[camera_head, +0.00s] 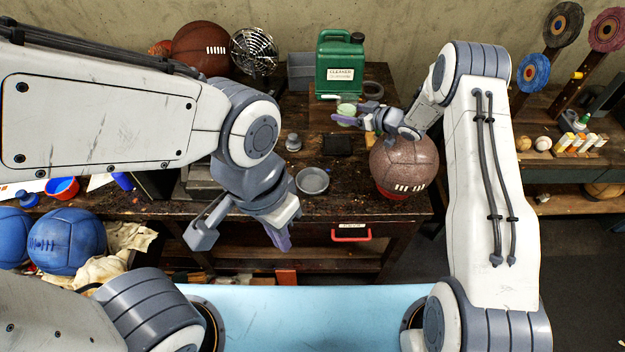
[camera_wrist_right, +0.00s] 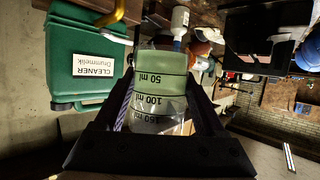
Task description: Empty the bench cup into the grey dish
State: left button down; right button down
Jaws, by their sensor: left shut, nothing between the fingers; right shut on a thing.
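The bench cup (camera_head: 346,108) is a clear measuring cup with green liquid and ml marks. It is in my right gripper (camera_head: 364,119), toward the back of the bench. In the right wrist view the cup (camera_wrist_right: 160,95) sits between the two dark fingers, which are shut on it; I cannot tell how far it tilts. The grey dish (camera_head: 312,181) is a small round shallow dish near the bench's front edge, left of and nearer than the cup. My left gripper (camera_head: 281,238) is shut and empty, pointing down in front of the bench edge, left of the dish.
A green cleaner canister (camera_head: 341,66) stands behind the cup. A brown leather ball (camera_head: 404,164) rests in a red ring right of the dish. A dark square pad (camera_head: 337,145) and a small metal weight (camera_head: 293,142) lie between cup and dish. Blue balls (camera_head: 66,240) are at left.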

jog(key=shift+s+a+f+n+t+h+b, duration=0.25)
jog(key=shift+f+n+b, duration=0.2)
jog(key=shift+b, duration=0.25)
jog(key=shift+s+a+f+n+t+h+b, duration=0.15)
jog(key=shift+f+n+h+b, duration=0.2)
jog(key=shift+b, duration=0.35)
jog(key=f+n+b, duration=0.1)
jog(key=b, duration=0.1)
jog(key=s+a+f+n+t+h+b, duration=0.1)
jog(key=b, duration=0.1)
jog(key=a+f+n+b, duration=0.1)
jog(key=b, duration=0.2)
jog(key=shift+s+a+f, duration=0.1)
jog(key=shift+s, duration=0.2)
jog(key=shift+f+h+b, duration=0.2)
jog(key=shift+h+b, duration=0.1)
jog(key=shift+b, duration=0.1)
jog(key=shift+s+a+f+n+t+h+b, duration=0.15)
jog(key=shift+f+n+t+h+b, duration=0.15)
jog(key=shift+f+n+t+b, duration=0.6)
jog(key=shift+r+n+b, duration=0.1)
jog(key=shift+n+b, duration=0.2)
jog(key=shift+b, duration=0.45)
jog(key=shift+r+n+t+h, duration=0.15)
jog(key=shift+n+t+h, duration=0.25)
jog(key=shift+n+h, duration=0.15)
dwell(0.6)
jog(key=shift+f+n+b, duration=0.35)
jog(key=shift+n+b, duration=0.4)
dwell(1.3)
